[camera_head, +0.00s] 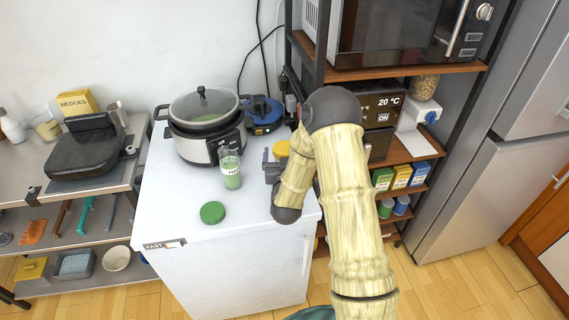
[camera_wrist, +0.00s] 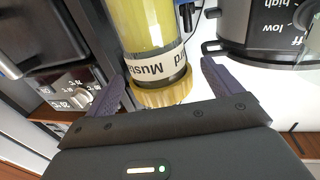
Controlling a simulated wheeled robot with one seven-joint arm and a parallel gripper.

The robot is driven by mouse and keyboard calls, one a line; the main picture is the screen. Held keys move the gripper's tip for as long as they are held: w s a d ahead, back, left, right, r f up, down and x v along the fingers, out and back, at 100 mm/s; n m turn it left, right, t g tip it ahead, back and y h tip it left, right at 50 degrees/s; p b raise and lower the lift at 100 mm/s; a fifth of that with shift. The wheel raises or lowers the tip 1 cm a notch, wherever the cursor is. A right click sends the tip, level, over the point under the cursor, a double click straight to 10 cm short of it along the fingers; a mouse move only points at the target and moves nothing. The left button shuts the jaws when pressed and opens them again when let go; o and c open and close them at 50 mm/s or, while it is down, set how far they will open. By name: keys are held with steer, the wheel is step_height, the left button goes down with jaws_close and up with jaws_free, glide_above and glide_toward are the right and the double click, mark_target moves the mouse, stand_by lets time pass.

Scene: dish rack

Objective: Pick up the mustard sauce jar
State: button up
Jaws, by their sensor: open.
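The mustard sauce jar (camera_wrist: 150,28) has yellow contents, a white label reading "Mus…" and a yellow lid. In the wrist view it lies between the two purple fingers of my gripper (camera_wrist: 161,74), with the lid nearest the palm. The fingers are open, one on each side of the jar, and gaps show beside the lid. In the head view only the jar's yellow lid (camera_head: 281,149) shows clearly; my arm hides much of the rest. My gripper (camera_head: 271,168) is beside it at the right of the white counter.
A multicooker (camera_head: 212,148) stands left of the jar on the white counter (camera_head: 170,205). A green-filled jar (camera_head: 231,170) and a loose green lid (camera_head: 212,212) are in front of it. A blue appliance (camera_head: 263,113) stands behind. A shelf unit with a microwave (camera_head: 400,35) is close on the right.

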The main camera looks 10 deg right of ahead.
stand_by(0.4)
steer(key=c, duration=1.7)
steer(key=shift+r, duration=0.1)
step_height(320, 180, up, 10)
steer(key=shift+f+b, duration=0.1)
steer(key=shift+b, duration=0.25)
